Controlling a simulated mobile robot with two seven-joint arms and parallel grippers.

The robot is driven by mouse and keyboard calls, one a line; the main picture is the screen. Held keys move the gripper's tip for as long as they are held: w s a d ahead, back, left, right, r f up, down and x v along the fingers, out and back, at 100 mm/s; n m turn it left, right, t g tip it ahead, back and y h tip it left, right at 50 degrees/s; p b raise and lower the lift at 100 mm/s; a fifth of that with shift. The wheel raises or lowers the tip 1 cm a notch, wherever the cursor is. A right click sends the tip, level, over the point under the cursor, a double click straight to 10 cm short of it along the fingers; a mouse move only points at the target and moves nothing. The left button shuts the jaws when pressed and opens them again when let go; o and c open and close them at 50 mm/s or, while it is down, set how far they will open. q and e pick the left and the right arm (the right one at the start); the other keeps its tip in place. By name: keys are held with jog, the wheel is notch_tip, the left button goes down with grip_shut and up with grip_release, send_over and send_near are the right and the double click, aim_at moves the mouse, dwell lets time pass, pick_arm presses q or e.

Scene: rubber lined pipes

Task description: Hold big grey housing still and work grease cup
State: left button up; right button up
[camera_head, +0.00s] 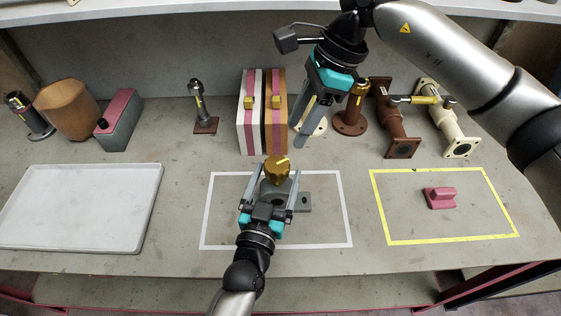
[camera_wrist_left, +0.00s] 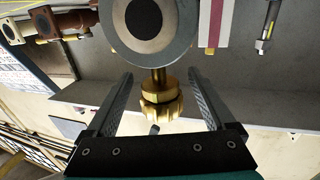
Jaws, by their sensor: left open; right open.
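The big grey housing (camera_head: 304,203) sits inside the white outlined square, partly hidden by my left gripper. A brass grease cup (camera_head: 277,171) with a ribbed cap stands on top of it. In the left wrist view, the round housing face (camera_wrist_left: 180,42) with its dark bore is at the top, and the cup (camera_wrist_left: 160,108) shows on its stem. My left gripper (camera_head: 272,172) is open, its fingers on either side of the cup and apart from it in the wrist view (camera_wrist_left: 160,77). My right gripper (camera_head: 305,138) is open and empty, raised behind and right of the housing.
A pale tray (camera_head: 150,205) lies at left. A pink block (camera_head: 439,198) sits in the yellow outlined area (camera_head: 376,205) at right. Striped blocks (camera_head: 249,130) stand behind the housing. Brown and cream pipe pieces (camera_head: 396,140) stand back right. The bench between tray and white outline is clear.

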aim_at(281, 163)
pick_arm(q)
jog(key=shift+x, duration=2.05)
jog(key=shift+s, duration=0.1)
grip_shut()
